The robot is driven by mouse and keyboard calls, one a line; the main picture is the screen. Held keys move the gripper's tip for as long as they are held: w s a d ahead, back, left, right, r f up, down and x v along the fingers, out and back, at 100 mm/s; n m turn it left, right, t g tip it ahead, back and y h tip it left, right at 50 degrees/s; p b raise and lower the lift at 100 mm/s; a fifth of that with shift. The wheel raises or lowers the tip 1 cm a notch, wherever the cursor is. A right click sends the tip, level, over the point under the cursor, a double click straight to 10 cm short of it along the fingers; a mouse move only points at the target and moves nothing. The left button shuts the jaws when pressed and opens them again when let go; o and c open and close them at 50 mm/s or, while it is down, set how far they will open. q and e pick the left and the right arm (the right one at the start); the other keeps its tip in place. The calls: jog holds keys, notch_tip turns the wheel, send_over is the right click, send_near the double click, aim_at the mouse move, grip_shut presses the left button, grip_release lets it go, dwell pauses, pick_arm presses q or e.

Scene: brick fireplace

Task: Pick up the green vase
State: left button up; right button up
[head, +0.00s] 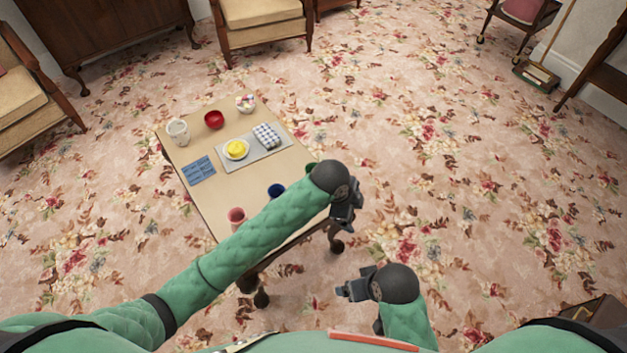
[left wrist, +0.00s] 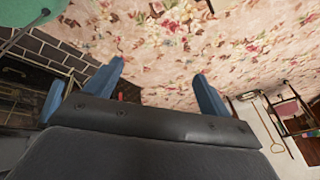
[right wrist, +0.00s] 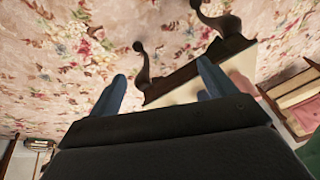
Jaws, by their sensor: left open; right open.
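A small green rim (head: 310,168), likely the green vase, shows at the table's right side in the head view. My left arm hides most of it. My left gripper (head: 344,212) hangs past the table's right edge, beyond the green rim, open and empty. In the left wrist view its fingers (left wrist: 160,88) are apart over carpet. My right gripper (head: 350,290) is low, in front of the table's near right corner, open and empty. In the right wrist view its fingers (right wrist: 163,85) are apart. The vase shows in neither wrist view.
The low table (head: 205,205) also holds a blue cup (head: 276,190), a pink cup (head: 236,215), a red bowl (head: 214,119), a white mug (head: 178,130), a tray (head: 262,155) with a yellow item on a plate, and a blue card (head: 198,170). Carpet to the right is clear.

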pick_arm(q)
jog(key=w+a+f+m+y+b, duration=0.1)
jog(key=w+f+m+y, duration=0.15)
jog(key=w+m, duration=0.4)
jog(key=m+y+b, duration=0.1)
jog(key=m+y, duration=0.1)
jog(key=m, duration=0.1)
send_near(315, 164)
jog(key=f, duration=0.2)
jog(key=s+f, duration=0.1)
jog(key=f, duration=0.2)
jog(key=shift+f, duration=0.2)
jog(key=shift+w+a, duration=0.1)
jog(key=shift+w+a+f, duration=0.1)
jog(key=shift+f, duration=0.6)
jog(key=shift+w+f, duration=0.1)
jog(key=shift+f, duration=0.5)
jog(key=shift+a+f, duration=0.15)
jog(key=shift+f, duration=0.45)
notch_tip(315, 164, down, 3)
jog(key=shift+a+f+p, duration=0.1)
jog(key=shift+f+p, duration=0.05)
jog(key=shift+p, duration=0.4)
jog(key=shift+f, duration=0.3)
pick_arm(e)
jog(key=shift+a+f, duration=0.85)
jog(key=shift+a, duration=0.05)
